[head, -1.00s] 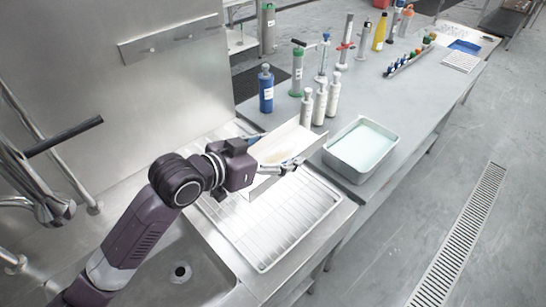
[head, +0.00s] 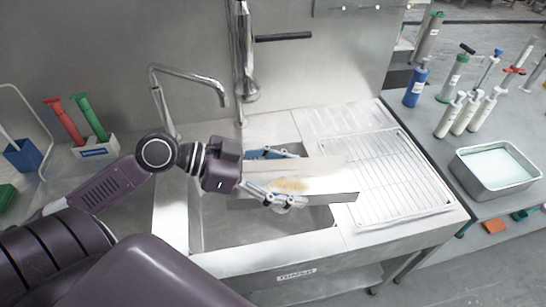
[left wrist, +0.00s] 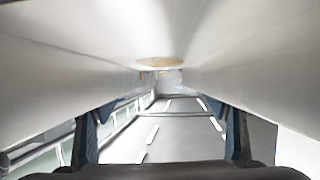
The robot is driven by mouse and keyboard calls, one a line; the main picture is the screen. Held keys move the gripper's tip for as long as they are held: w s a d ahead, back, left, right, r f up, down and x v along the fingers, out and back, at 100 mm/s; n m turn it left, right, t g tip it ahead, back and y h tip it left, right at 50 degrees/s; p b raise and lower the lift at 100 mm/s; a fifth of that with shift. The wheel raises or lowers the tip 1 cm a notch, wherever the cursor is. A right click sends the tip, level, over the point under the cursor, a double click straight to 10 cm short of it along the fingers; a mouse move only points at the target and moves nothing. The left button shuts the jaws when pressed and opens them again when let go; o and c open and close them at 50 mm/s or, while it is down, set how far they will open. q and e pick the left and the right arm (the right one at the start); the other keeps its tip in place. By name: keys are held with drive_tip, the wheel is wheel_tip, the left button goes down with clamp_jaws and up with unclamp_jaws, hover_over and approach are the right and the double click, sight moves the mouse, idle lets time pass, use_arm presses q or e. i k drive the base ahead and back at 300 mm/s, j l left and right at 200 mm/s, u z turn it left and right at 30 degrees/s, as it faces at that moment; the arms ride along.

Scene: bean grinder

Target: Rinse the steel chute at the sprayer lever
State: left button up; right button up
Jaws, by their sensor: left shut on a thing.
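The steel chute (head: 325,172) is a long trough with a yellowish-brown stain on its inner face. My left gripper (head: 278,178) is shut on it and holds it above the sink basin (head: 225,225), its right end reaching toward the drainboard. In the left wrist view the chute (left wrist: 160,30) fills the upper part, with a brown patch, and the gripper's blue-padded fingers (left wrist: 160,140) show at both sides. The sprayer hangs behind the sink on a steel riser (head: 241,60), with a black lever (head: 283,37) pointing right. My right gripper is not in view.
A wire rack (head: 390,180) lies on the drainboard right of the basin. A curved faucet (head: 190,75) stands behind the basin. A tray of pale liquid (head: 495,168) and several bottles stand on the right table. Red and green brushes (head: 88,118) stand at left.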

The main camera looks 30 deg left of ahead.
sight(306, 35)
drive_tip(key=u, duration=1.3)
drive_tip(key=i+l+u, duration=0.1)
drive_tip(key=l+u, duration=0.3)
drive_tip(key=l, duration=0.2)
drive_tip(key=l+u, duration=0.35)
drive_tip(key=l, duration=0.3)
